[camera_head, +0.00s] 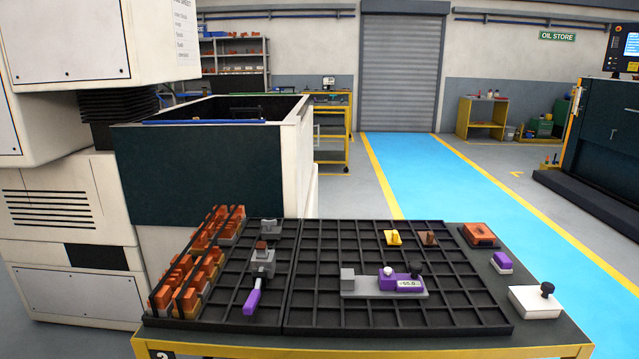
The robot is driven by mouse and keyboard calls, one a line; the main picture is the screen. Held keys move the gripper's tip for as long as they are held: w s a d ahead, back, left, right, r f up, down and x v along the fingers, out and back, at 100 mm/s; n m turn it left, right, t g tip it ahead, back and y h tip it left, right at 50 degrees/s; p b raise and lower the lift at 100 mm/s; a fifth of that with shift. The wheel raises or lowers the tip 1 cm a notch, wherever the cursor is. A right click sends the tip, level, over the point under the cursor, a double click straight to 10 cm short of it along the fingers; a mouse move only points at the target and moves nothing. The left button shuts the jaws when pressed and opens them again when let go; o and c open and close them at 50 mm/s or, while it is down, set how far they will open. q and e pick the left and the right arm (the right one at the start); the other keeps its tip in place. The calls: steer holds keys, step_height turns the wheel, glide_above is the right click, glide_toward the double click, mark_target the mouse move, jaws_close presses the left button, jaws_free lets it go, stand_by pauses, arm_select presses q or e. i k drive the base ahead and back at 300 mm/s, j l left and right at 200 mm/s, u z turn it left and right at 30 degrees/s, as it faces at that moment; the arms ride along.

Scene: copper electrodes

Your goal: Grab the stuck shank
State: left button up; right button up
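A grey clamp-like fixture (262,265) lies on the left black grid tray (230,311), with a small brown piece (262,246) on top and a purple handle (252,300) pointing toward the front. The shank cannot be told for certain; the brown piece in the fixture may be part of it. A small grey block (270,228) sits behind the fixture. Neither of my grippers is in view, so whether they are open or shut does not show.
A rack of copper-orange electrodes (184,272) lines the tray's left edge. A purple gauge (405,283) on a grey base lies on the right grid tray (430,318). Yellow (393,238) and brown (429,238) pieces sit behind it. A white box (537,302) stands at right. A large machine tank (215,170) rises behind.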

mark_target(261, 248)
steer(key=i+j+z, duration=0.2)
steer(key=j, duration=0.3)
steer(key=j+z, duration=0.2)
steer(key=j, duration=0.3)
steer(key=i+j+z, duration=0.2)
steer(key=j, duration=0.35)
steer(key=k+l, duration=0.05)
steer(key=k, duration=0.05)
